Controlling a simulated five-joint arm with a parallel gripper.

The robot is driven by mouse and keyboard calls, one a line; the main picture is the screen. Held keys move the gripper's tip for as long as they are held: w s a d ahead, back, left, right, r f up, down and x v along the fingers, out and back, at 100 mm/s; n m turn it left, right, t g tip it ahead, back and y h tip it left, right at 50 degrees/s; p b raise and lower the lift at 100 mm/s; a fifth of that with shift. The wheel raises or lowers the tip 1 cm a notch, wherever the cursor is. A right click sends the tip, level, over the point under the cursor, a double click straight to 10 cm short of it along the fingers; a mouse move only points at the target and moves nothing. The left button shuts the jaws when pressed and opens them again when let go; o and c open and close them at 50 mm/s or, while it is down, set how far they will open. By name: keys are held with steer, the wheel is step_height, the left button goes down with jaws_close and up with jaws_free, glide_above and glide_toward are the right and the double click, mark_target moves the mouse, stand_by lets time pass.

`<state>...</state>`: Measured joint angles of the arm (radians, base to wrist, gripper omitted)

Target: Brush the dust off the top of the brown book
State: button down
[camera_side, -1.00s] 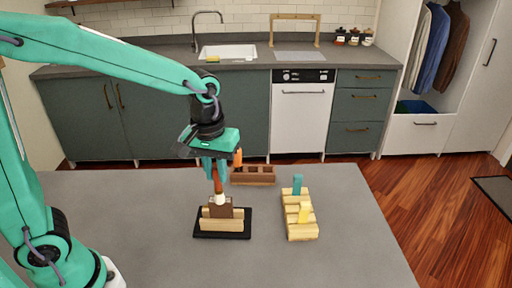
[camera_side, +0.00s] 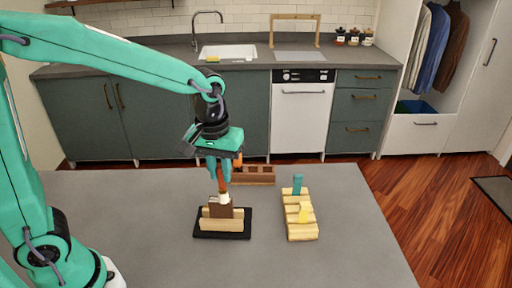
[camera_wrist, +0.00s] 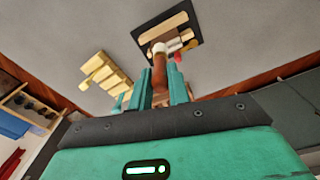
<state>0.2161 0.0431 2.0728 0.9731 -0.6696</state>
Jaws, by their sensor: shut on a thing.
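My gripper (camera_side: 219,172) is shut on a brush with a reddish-brown handle (camera_side: 222,185), held bristles down. In the wrist view the brush handle (camera_wrist: 160,72) runs from between my fingers (camera_wrist: 162,98) to pale bristles (camera_wrist: 159,48). The brown book (camera_side: 217,211) stands upright between light wooden blocks (camera_side: 222,224) on a black mat (camera_side: 244,235). The bristles are at the book's top edge; I cannot tell whether they touch it. Dust on the top is too small or hidden to make out.
A light wooden rack (camera_side: 302,232) with a teal piece (camera_side: 297,184) and a yellow piece (camera_side: 305,212) stands to the right. A brown compartment box (camera_side: 260,176) is behind my gripper. The grey table (camera_side: 120,220) is clear at the left and front.

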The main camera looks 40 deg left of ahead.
steer(key=shift+s+a, duration=0.45)
steer(key=shift+a, duration=0.2)
steer(key=shift+s+a, duration=0.45)
steer(key=shift+a, duration=0.2)
steer(key=shift+d+f, duration=0.1)
steer(key=shift+w+d, duration=1.5)
steer(key=shift+d, duration=0.2)
steer(key=shift+r, duration=0.25)
steer(key=shift+r, duration=2.9)
steer(key=shift+r, duration=1.5)
